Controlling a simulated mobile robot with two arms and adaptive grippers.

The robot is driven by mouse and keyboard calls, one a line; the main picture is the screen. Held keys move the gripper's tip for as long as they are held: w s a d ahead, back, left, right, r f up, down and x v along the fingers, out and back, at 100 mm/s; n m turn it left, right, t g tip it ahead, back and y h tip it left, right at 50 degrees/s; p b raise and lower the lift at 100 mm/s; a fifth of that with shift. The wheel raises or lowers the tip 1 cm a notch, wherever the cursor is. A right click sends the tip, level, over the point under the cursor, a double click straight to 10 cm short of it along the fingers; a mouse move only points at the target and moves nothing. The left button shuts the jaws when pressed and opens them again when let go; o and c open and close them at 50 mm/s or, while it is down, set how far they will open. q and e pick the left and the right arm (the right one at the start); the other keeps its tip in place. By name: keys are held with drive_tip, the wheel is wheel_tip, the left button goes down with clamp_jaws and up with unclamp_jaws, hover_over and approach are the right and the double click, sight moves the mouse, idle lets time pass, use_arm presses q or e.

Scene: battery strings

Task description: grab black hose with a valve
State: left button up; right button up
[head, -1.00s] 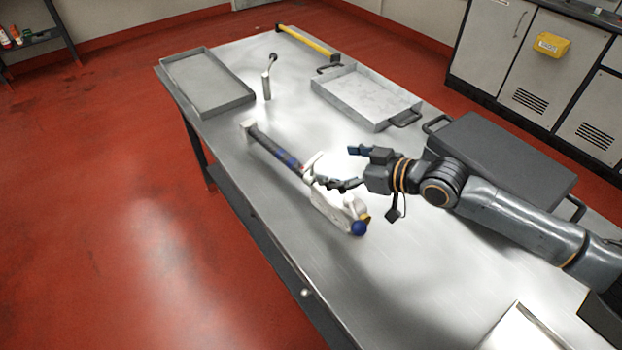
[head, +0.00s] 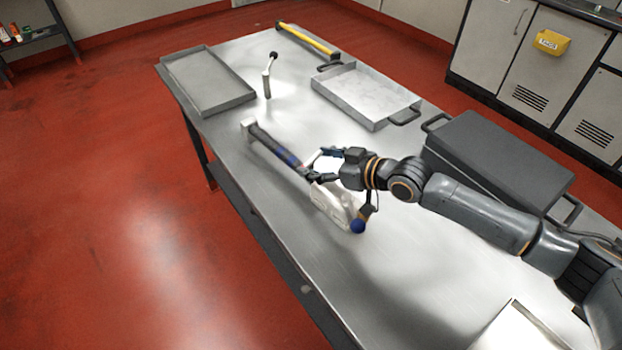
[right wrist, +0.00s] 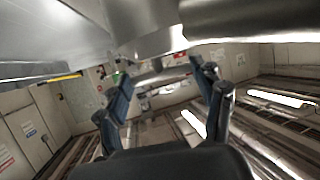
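The black hose with a valve lies on the steel table (head: 420,265). Its dark tube (head: 272,145) has a pale end at the upper left and blue marks. A white body (head: 328,203) and a blue ball (head: 357,226) are at its lower end. My right gripper (head: 322,163) reaches in from the right at the joint between tube and white body. Its fingers are apart there, and my wrist hides part of the joint. In the right wrist view the fingers (right wrist: 163,88) are spread, with grey metallic shapes above them; contact is unclear. My left gripper is out of view.
A grey tray (head: 207,82), a small upright handle-like tool (head: 267,82), a yellow bar (head: 306,40) and a shallow metal tray (head: 365,95) are towards the back. The table's left front is clear.

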drive_tip(key=c, duration=0.7)
drive_tip(key=shift+w+r, duration=0.1)
drive_tip(key=shift+r, duration=0.05)
drive_tip(key=shift+c, duration=0.7)
drive_tip(key=shift+r, duration=0.1)
